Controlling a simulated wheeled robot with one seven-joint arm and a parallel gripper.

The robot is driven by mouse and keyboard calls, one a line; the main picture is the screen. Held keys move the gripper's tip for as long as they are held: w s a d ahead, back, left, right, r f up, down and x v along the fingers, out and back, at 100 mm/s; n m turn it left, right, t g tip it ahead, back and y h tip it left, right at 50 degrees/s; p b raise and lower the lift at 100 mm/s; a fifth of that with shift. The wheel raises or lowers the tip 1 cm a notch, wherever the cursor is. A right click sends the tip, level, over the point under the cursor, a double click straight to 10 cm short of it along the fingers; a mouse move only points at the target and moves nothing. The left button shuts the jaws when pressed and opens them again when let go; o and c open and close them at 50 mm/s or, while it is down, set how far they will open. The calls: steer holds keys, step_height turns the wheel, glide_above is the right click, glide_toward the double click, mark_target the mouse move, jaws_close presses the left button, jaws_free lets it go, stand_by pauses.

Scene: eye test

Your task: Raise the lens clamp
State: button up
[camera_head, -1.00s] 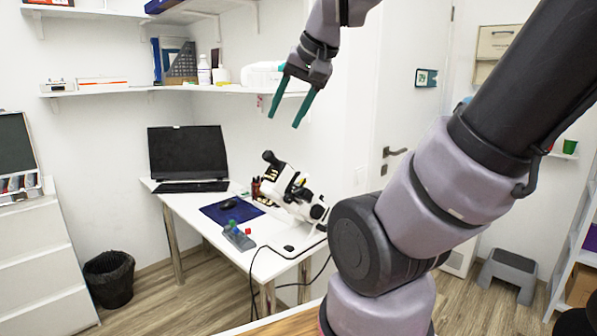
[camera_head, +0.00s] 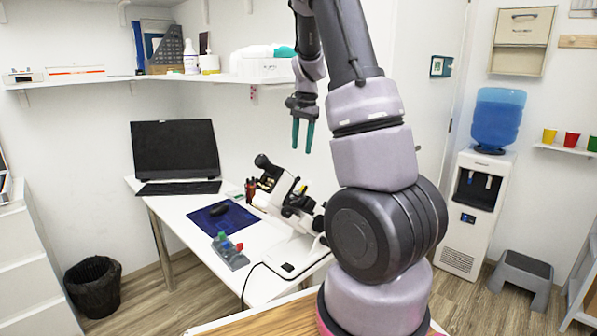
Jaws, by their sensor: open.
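A white and black optical instrument (camera_head: 287,212), with a black eyepiece at its upper left, stands on the white corner desk (camera_head: 178,222). Its right side is partly hidden behind my arm. I cannot make out which of its small parts is the lens clamp. My gripper (camera_head: 302,136) has teal fingers that point down and stand apart with nothing between them. In the picture it is above the instrument and a little to its right, clear of it.
A monitor (camera_head: 175,150), keyboard (camera_head: 178,188), blue mat (camera_head: 222,216) and grey holder with coloured bottles (camera_head: 229,251) are on the desk. A shelf (camera_head: 120,80) runs above. A water dispenser (camera_head: 478,205) and grey step stool (camera_head: 521,277) stand at right.

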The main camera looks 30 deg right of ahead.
steer(key=f, duration=0.7)
steer(key=w+f, duration=0.1)
steer(key=f, duration=0.2)
steer(key=shift+a+f, duration=0.25)
jaws_close()
stand_by(1.0)
